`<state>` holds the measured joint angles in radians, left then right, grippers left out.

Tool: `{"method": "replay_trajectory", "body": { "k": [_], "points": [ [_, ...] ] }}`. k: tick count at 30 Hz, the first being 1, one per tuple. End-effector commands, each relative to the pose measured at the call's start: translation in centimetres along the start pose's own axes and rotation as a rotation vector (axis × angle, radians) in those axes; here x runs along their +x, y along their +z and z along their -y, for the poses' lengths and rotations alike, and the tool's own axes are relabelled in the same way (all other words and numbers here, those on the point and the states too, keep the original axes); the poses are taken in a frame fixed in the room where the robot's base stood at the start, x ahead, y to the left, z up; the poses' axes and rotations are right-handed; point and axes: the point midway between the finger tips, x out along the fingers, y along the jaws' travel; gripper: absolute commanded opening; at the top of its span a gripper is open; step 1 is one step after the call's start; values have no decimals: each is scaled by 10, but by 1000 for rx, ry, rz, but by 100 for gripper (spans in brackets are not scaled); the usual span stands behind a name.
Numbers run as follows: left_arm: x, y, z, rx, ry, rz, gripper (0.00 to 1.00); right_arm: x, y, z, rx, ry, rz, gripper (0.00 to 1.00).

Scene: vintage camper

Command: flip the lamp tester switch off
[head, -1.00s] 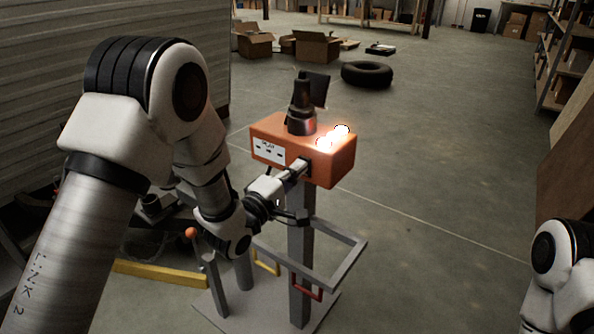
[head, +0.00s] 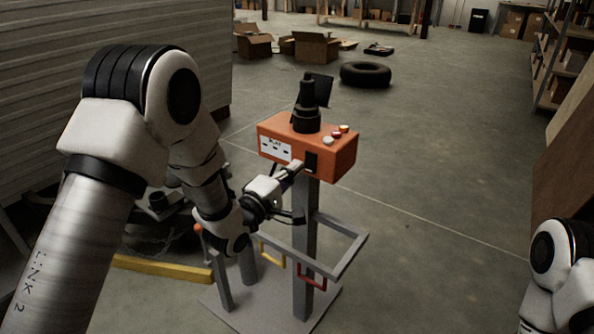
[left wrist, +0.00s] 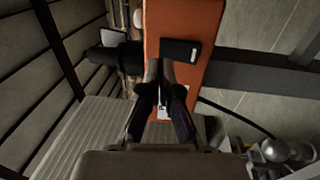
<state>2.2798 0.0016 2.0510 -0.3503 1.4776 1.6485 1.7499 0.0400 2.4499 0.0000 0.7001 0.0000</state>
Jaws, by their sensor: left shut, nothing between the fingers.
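The lamp tester is an orange box (head: 338,163) on a grey post. Its black switch (head: 311,161) is on the front face, and it also shows in the left wrist view (left wrist: 180,52). Small bulbs (head: 336,134) on top of the box are unlit. My left gripper (head: 297,169) is shut and empty, its tips just below and left of the switch. In the left wrist view the closed fingertips (left wrist: 161,68) are beside the switch; I cannot tell if they touch the box. My right gripper is out of view.
A black fixture (head: 306,110) stands on top of the box. A grey frame rail (head: 348,255) juts out below it above the base plate. A tyre (head: 366,74) and cardboard boxes (head: 317,46) lie farther back. The floor to the right is clear.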

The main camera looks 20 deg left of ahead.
Motion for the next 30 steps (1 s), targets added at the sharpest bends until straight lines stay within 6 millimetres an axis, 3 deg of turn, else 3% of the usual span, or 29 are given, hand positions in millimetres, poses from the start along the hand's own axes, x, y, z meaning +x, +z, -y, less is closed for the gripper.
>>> {"method": "replay_trajectory", "body": {
  "k": [9,13,18,30],
  "points": [
    [-69,0,-18,-4,-2,-3,0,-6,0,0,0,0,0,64],
    [-89,0,-22,-2,-1,-3,0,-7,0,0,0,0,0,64],
    [-97,0,-24,0,1,0,0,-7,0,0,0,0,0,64],
    [-97,0,-23,0,-2,0,0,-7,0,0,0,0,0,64]
  ]
}}
